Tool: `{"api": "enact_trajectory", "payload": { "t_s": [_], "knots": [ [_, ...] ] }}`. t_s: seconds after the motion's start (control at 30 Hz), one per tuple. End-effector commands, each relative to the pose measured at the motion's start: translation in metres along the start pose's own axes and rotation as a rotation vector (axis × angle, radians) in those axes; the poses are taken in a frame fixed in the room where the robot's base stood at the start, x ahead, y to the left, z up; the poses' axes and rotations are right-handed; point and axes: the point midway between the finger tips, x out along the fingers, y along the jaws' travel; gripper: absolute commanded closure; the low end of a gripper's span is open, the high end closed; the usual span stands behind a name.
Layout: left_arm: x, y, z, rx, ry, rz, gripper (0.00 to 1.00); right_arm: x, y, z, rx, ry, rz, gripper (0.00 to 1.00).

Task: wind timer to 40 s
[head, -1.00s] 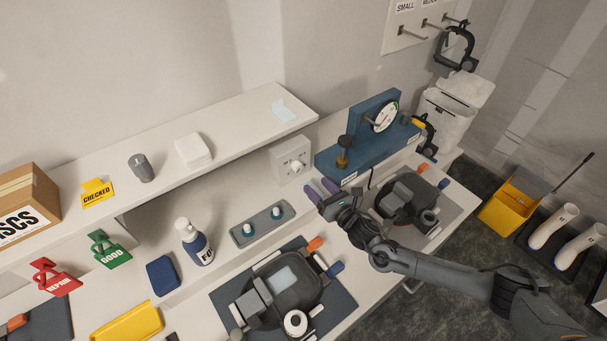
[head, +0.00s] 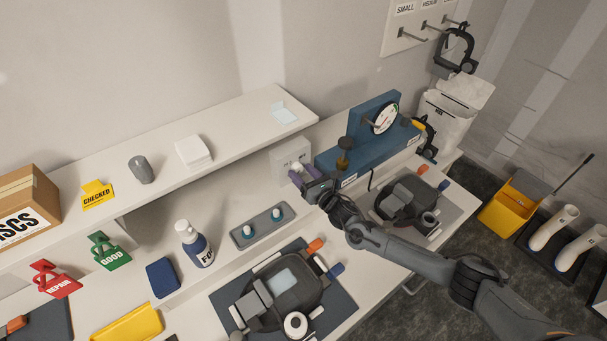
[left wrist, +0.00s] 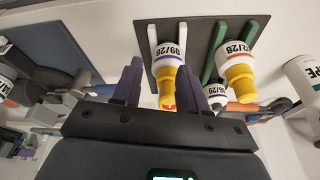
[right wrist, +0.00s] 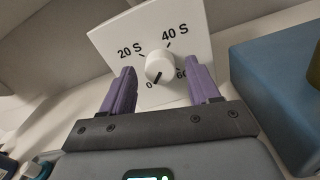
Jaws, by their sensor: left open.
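The timer (right wrist: 190,25) is a white box with a round white knob (right wrist: 160,66) and marks 0, 20 S, 40 S and 60. The knob's dark pointer line is at the lower left, towards 0. In the head view the timer (head: 286,156) stands under the shelf's right end, partly hidden by my right gripper (head: 303,178). In the right wrist view my right gripper (right wrist: 163,72) is open, its purple fingers on either side of the knob; I cannot tell whether they touch it. My left gripper (left wrist: 163,80) is open; it is not seen in the head view.
A blue gauge stand (head: 365,149) is close to the right of the timer. A grey tray (head: 262,234) with two small teal-based pieces lies in front. The shelf (head: 235,140) overhangs behind. In the left wrist view, labelled bottles (left wrist: 167,57) lie beyond the left fingers.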

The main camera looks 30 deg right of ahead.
Motion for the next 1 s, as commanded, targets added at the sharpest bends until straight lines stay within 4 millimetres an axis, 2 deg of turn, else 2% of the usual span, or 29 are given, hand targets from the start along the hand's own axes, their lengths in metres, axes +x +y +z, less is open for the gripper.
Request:
{"api": "enact_trajectory", "payload": {
  "t_s": [0.03,0.33,0.67,1.0],
  "knots": [
    [0.0,0.0005,-0.0001,-0.002,0.0,0.002,0.57,-0.0001,-0.0001,0.0,0.0,0.0,0.0,0.48],
    [0.0,0.0022,-0.0006,-0.009,0.001,0.007,0.57,-0.0003,-0.0002,-0.0001,0.0,0.0,0.0,0.93],
    [0.0007,0.0011,0.0,-0.004,0.0,0.003,0.57,-0.0004,-0.0004,-0.0002,0.046,0.0,-0.001,0.93],
    [0.0026,-0.001,0.0011,0.004,-0.001,-0.003,0.57,-0.0004,-0.0002,-0.0006,0.274,-0.001,0.0,0.93]
  ]
}}
